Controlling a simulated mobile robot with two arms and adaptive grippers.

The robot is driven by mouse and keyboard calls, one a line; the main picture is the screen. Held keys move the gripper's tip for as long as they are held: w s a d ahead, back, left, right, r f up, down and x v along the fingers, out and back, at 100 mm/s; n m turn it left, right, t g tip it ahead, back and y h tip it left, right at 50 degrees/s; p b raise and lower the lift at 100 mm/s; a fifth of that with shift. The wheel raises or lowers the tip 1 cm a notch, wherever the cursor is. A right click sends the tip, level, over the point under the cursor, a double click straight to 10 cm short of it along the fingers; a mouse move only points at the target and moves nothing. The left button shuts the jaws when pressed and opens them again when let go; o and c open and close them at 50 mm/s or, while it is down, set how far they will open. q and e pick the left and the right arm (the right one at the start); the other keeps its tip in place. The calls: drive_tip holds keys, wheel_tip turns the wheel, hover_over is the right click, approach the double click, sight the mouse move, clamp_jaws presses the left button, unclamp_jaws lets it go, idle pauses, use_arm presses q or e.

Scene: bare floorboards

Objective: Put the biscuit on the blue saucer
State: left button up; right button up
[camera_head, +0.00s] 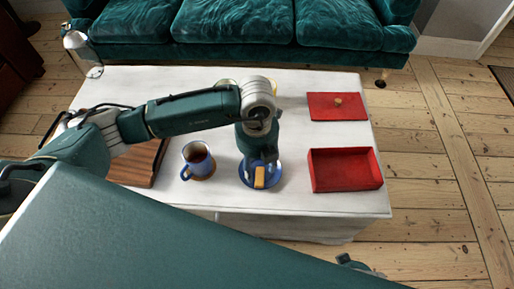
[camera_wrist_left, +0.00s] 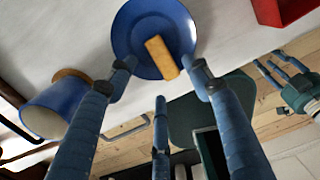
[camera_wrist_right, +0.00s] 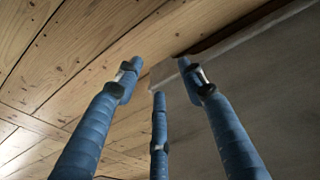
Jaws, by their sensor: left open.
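The biscuit (camera_head: 260,177), a tan oblong bar, lies on the blue saucer (camera_head: 273,181) near the front edge of the white table. In the left wrist view the biscuit (camera_wrist_left: 161,57) rests across the middle and lower rim of the saucer (camera_wrist_left: 130,30). My left gripper (camera_head: 261,163) is just above the saucer. Its fingers are open and apart from the biscuit, with nothing held. My right gripper (camera_wrist_right: 160,75) is open and empty in its wrist view, low beside a pale surface and the floorboards.
A brown board (camera_head: 138,170) lies at the left. A green sofa (camera_head: 235,25) stands behind.

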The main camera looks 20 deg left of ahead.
sight(257, 176)
use_arm(q)
wheel_tip(257, 176, up, 8)
drive_tip(key=shift+r+p, duration=0.15)
drive_tip(key=shift+p, duration=0.25)
use_arm(e)
drive_tip(key=s+f, duration=0.2)
drive_tip(key=f, duration=0.1)
drive_tip(key=shift+f, duration=0.15)
